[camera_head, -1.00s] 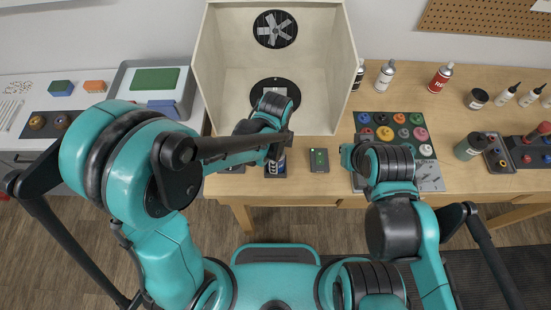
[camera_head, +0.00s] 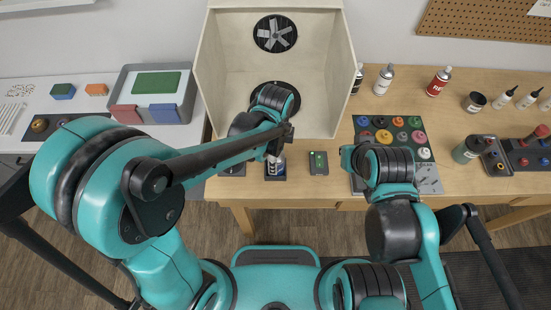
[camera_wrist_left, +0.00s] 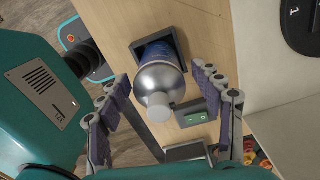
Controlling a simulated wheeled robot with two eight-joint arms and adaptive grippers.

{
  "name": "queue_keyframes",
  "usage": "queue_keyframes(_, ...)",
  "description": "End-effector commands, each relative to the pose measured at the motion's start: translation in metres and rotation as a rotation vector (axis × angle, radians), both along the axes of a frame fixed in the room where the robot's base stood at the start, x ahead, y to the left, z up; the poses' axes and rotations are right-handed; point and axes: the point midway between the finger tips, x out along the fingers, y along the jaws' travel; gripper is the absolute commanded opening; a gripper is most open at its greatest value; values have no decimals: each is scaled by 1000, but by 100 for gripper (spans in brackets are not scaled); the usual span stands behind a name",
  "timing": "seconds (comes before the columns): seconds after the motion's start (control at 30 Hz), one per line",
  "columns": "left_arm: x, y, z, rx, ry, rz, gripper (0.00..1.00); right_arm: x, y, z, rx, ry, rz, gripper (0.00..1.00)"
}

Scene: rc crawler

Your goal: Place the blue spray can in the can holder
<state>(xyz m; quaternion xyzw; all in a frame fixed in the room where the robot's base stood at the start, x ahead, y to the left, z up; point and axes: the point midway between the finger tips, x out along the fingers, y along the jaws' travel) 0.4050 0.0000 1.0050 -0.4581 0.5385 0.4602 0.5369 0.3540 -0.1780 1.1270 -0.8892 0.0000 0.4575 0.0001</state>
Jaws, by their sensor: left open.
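The blue spray can (camera_wrist_left: 160,72) has a silver shoulder and a pale cap. In the left wrist view its lower end is inside the dark square can holder (camera_wrist_left: 138,47).
The open spray booth (camera_head: 215,90) stands behind. A mat with colored paint pots (camera_head: 430,172) and a red can (camera_head: 439,82) are to the right.

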Motion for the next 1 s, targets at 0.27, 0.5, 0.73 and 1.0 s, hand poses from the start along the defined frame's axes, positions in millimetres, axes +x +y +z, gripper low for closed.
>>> queue_keyframes(0.27, 0, 0, 61, 0, 0, 0, 66, 0, 0, 18, 0, 0, 0, 0)
queue_keyframes(0.5, 0, 0, 81, 0, 0, 0, 66, 0, 0, 21, 0, 0, 0, 0)
queue_keyframes(0.73, -1, 11, 88, -12, -25, 82, 66, 0, 0, 21, 0, 0, 0, 0)
queue_keyframes(1.0, -18, 94, 127, -169, -238, 787, 66, 0, 0, 21, 0, 0, 0, 0)
